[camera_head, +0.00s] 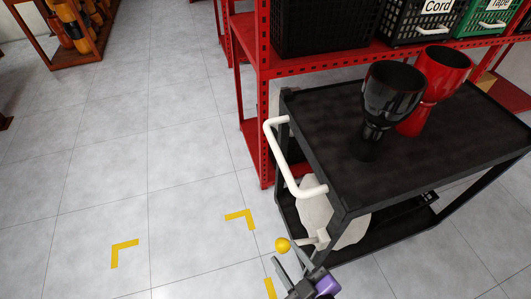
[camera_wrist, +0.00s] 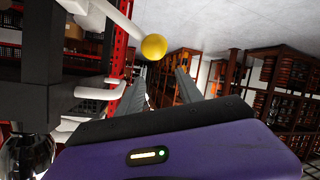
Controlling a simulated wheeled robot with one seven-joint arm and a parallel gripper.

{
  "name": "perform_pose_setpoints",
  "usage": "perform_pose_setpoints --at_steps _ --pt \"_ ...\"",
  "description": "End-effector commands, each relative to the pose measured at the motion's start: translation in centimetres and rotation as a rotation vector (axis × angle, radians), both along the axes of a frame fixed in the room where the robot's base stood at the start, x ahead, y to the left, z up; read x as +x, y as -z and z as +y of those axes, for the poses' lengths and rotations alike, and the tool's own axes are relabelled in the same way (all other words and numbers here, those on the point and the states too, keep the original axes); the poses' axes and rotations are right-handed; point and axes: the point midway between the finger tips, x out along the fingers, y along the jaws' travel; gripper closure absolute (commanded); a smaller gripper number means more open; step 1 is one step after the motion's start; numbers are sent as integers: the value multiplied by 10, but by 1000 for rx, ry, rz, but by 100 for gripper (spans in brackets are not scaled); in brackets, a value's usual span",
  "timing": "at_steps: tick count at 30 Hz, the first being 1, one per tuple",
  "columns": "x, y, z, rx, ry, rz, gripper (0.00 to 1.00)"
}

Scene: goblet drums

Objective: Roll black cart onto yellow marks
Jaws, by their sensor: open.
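The black cart (camera_head: 340,180) stands at the right in the head view, with a white push handle (camera_head: 284,160) on its left end. A white lever with a yellow knob (camera_head: 283,244) sticks out low at that end; the knob also shows in the wrist view (camera_wrist: 154,47). My gripper (camera_head: 287,257) is open at the cart's front left corner, fingers pointing toward the knob. Its fingers (camera_wrist: 161,78) look empty in the wrist view; whether they touch the knob is unclear. Yellow corner marks (camera_head: 240,217), (camera_head: 122,250), (camera_head: 270,288) lie on the floor left of the cart.
A black goblet drum (camera_head: 390,95) and a red one (camera_head: 438,80) stand on the cart's top. A light sack (camera_head: 318,212) lies on its lower shelf. A red rack (camera_head: 262,100) stands close behind the cart. The tiled floor to the left is clear.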

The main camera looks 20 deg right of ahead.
Motion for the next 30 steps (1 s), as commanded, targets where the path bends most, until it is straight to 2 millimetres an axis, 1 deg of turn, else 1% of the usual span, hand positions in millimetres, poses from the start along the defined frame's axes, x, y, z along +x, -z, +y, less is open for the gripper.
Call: perform_pose_setpoints --at_steps 11,16,20,21,23,25,28,30 --pt "37 21 9 -125 -5 35 57" --pt "63 30 14 -209 1 52 57" --pt "96 33 21 -306 17 64 57" --pt "107 36 21 -352 32 76 57" --pt "123 42 17 -436 68 101 57" --pt "141 41 12 -533 117 122 57" --pt "168 30 5 -666 207 139 57" --pt "186 14 0 -766 288 143 57"
